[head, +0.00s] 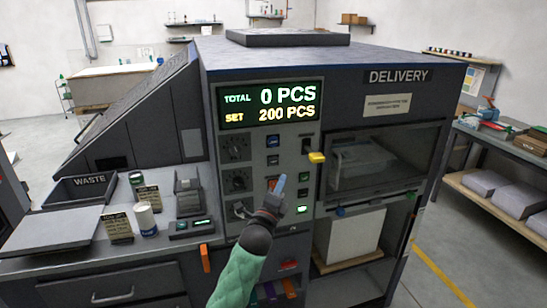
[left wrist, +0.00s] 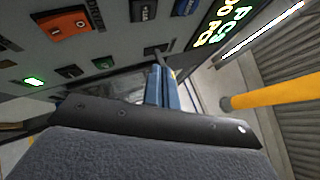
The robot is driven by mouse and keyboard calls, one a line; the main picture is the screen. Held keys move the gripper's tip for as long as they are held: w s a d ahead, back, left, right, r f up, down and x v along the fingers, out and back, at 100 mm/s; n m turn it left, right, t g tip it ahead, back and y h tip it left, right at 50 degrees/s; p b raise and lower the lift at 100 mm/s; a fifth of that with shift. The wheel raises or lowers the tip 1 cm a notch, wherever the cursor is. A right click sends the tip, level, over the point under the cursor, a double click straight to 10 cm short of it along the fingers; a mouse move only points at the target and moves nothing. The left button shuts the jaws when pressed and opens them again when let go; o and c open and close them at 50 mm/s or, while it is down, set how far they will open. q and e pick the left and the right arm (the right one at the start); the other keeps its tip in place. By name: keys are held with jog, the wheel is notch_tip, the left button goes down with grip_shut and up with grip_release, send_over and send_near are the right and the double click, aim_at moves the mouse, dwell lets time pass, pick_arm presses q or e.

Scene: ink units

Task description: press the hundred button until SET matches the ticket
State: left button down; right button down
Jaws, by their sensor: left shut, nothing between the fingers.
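The dark machine's display (head: 269,106) reads TOTAL 0 PCS and SET 200 PCS. Below it, the control panel has a blue button (head: 273,141), an orange one (head: 272,184), dark ones (head: 304,178) and a lit green one (head: 303,209). Their labels are too small to read, so I cannot tell which is the hundred button. My left gripper (head: 280,184) is shut and empty, its blue fingertips in front of the panel between the button columns. In the left wrist view its fingers (left wrist: 165,88) point near a dark button (left wrist: 155,50); contact is unclear. My right gripper is out of view.
A yellow-ended lever (head: 317,157) sticks out right of the buttons.

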pick_arm(q)
jog(key=shift+s+d+r+m+t+p, duration=0.2)
jog(key=shift+s+m+p, duration=0.2)
jog(key=shift+m, duration=2.35)
jog(key=shift+s+d+r+m+t+p, duration=0.15)
jog(key=shift+s+m+p, duration=0.25)
jog(key=shift+m, duration=2.4)
jog(key=shift+s+d+r+m+t+p, duration=0.15)
jog(key=shift+s+m+t+p, duration=0.2)
jog(key=shift+m, duration=2.4)
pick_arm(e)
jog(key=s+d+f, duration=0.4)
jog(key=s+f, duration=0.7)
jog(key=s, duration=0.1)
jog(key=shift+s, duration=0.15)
pick_arm(q)
jog(key=shift+a, duration=0.1)
